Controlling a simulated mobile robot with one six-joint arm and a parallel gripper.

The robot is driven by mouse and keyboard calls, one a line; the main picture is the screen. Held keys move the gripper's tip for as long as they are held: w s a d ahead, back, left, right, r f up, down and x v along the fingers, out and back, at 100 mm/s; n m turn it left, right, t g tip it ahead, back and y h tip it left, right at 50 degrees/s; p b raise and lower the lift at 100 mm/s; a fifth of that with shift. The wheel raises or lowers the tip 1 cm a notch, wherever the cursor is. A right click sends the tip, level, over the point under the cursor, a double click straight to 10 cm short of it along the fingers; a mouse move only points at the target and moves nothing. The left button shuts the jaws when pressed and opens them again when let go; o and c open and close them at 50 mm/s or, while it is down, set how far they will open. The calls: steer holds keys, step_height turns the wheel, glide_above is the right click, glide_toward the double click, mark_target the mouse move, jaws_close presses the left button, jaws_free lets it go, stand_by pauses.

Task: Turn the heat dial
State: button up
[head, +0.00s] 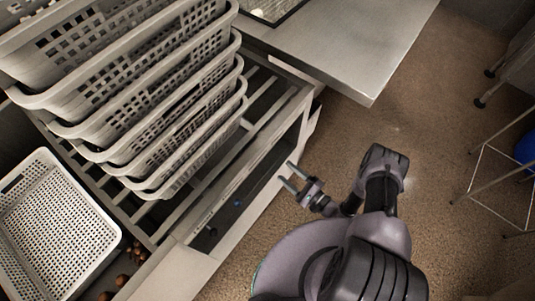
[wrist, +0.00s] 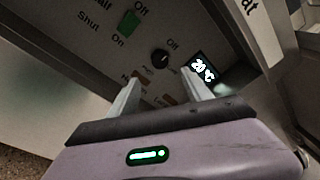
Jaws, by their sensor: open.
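The heat dial (wrist: 160,57), a small round black knob, sits on a dark panel (wrist: 95,62) in the wrist view, with an "Off" label above it on the right. A lit display (wrist: 204,69) reading 20 °C is to its right. A green switch (wrist: 129,23) with Off and On labels is at the upper left. My gripper (wrist: 160,78) is open and empty, its two fingers pointing at the panel on either side of the dial in the picture; contact is not visible. In the head view my gripper (head: 288,176) is beside the frame front; the dial cannot be made out there.
Several stacked perforated baskets (head: 186,187) stand on a slatted metal frame (head: 188,213). A white perforated basket (head: 103,232) is at lower left, near brown round items (head: 122,280). A metal table (head: 345,62) is at the back. Brown floor (head: 425,140) is open on the right.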

steer(key=b+x, duration=0.2)
steer(key=x, duration=0.9)
jaws_close()
